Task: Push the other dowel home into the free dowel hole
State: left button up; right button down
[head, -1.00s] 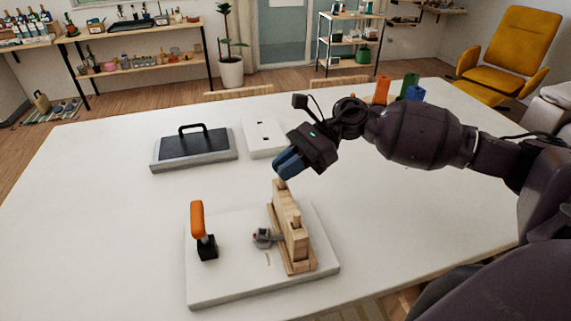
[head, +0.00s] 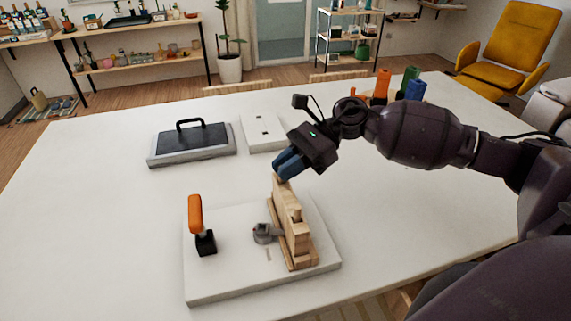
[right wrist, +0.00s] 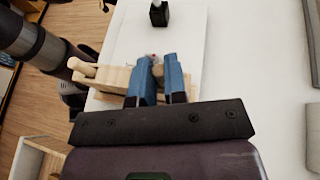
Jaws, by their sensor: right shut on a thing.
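A pale wooden block (head: 291,228) stands upright on a white base board (head: 225,280), with a wooden strip along its foot. One dowel (right wrist: 82,68) sticks up from the block's near end. My right gripper (head: 284,172) is over the block's far end, its blue fingers pointing down. In the right wrist view the fingers (right wrist: 158,78) stand on either side of a small wooden dowel end (right wrist: 158,70), shut on it. Its lower part and its hole are hidden, so I cannot tell how deep it sits. My left gripper is not in view.
A grey clamp (head: 264,233) touches the block's left side. An orange-handled tool (head: 197,220) stands on the board's left. Behind are a dark-topped case with a handle (head: 190,143) and a white slotted plate (head: 263,133). Coloured cylinders (head: 414,90) stand far right. The table's left is clear.

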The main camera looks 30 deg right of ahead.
jog(key=c, duration=1.1)
grip_release()
jog(key=shift+d, duration=0.15)
jog(key=b+v, duration=0.1)
jog(key=v, duration=0.9)
jog(key=shift+d+r, duration=0.1)
jog(key=shift+d, duration=0.15)
